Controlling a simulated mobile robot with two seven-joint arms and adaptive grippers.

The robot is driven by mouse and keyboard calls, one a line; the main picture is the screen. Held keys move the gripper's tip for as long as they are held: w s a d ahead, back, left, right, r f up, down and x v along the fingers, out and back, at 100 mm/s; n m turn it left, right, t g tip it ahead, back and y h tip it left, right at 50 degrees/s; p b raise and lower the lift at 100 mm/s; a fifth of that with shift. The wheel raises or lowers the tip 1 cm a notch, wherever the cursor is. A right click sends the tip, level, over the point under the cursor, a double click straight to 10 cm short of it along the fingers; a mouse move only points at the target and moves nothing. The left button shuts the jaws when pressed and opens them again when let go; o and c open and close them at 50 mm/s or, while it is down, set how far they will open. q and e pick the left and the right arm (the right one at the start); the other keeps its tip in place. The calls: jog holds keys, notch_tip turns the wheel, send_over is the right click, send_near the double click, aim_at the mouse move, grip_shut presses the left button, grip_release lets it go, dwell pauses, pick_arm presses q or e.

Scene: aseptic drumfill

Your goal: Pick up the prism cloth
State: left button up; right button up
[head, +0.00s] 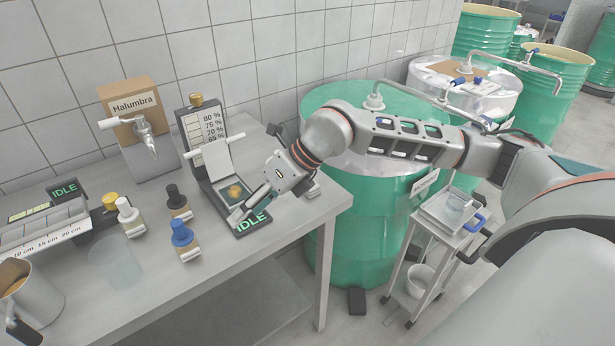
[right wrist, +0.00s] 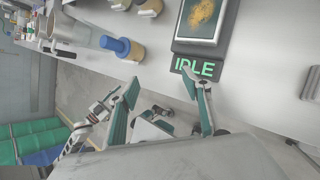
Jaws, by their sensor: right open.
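I cannot pick out the prism cloth for certain in either view. A grey block at the right edge of the right wrist view (right wrist: 313,84) is too cut off to name. The instrument (head: 218,180) stands on the bench with its pale flap raised, an amber smear on its dark plate and a green IDLE display; the smeared plate also shows in the right wrist view (right wrist: 202,14). My right gripper (head: 243,210) is over the display end of the instrument, pointing down and left. In the right wrist view its fingers (right wrist: 165,92) are apart with nothing between them. My left gripper is not in view.
Black (head: 178,202), blue (head: 184,240) and white-topped (head: 130,216) stoppered pieces stand left of the instrument. A Halumbra box (head: 132,108) with a tap is behind. A green drum (head: 345,235) stands beyond the bench's right edge, with a small trolley (head: 440,225) beside it.

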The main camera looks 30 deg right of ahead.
aim_at(318, 187)
jog(key=d+h, duration=0.1)
jog(key=d, duration=0.1)
jog(key=w+d+h, duration=0.1)
jog(key=d, duration=0.2)
jog(key=w+d+m, duration=0.1)
jog(key=d, duration=0.2)
jog(key=shift+w+f+t+h, duration=0.1)
jog(key=shift+w+t+h, duration=0.2)
jog(key=shift+h, duration=0.1)
jog(key=d+m+h, duration=0.1)
jog(key=d, duration=0.3)
jog(key=w+d+m+h, duration=0.1)
jog(key=d, duration=0.3)
jog(key=d+h, duration=0.2)
jog(key=d, duration=0.2)
jog(key=shift+w+d+f+m, duration=0.15)
jog(key=shift+w+m, duration=0.25)
jog(key=x, duration=0.6)
jog(key=shift+s+a, duration=0.15)
jog(key=shift+a, duration=0.15)
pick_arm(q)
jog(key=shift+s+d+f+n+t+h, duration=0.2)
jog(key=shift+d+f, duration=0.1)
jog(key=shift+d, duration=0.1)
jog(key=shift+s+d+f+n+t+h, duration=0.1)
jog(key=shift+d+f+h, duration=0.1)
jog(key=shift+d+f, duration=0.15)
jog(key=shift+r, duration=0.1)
pick_arm(e)
jog(key=c, duration=1.2)
